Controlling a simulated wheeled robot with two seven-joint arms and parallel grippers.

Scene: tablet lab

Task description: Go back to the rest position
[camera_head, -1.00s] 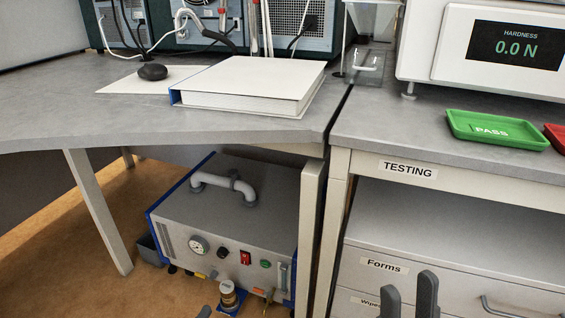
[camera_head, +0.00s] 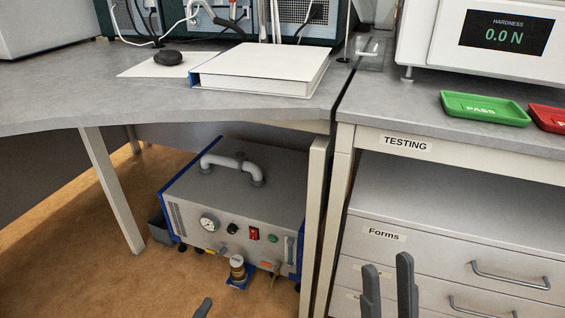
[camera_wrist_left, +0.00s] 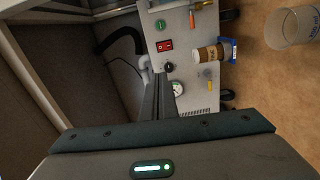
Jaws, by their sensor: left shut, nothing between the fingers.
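My left gripper (camera_head: 203,308) shows only as a dark fingertip at the bottom edge of the head view. In the left wrist view its fingers (camera_wrist_left: 158,97) lie together, shut with nothing between them, in front of the grey pump unit. My right gripper (camera_head: 388,286) stands at the bottom right of the head view, in front of the drawers. Its two dark fingers are apart with nothing visible between them. Most of both arms is out of view.
The grey pump unit (camera_head: 240,205) stands on the floor under the left table (camera_head: 90,95). A brown-and-white cylinder (camera_wrist_left: 208,54) sits at its front. A clear container (camera_wrist_left: 290,27) is at the wrist view's right. The drawer cabinet (camera_head: 440,225) stands under the testing bench (camera_head: 400,115).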

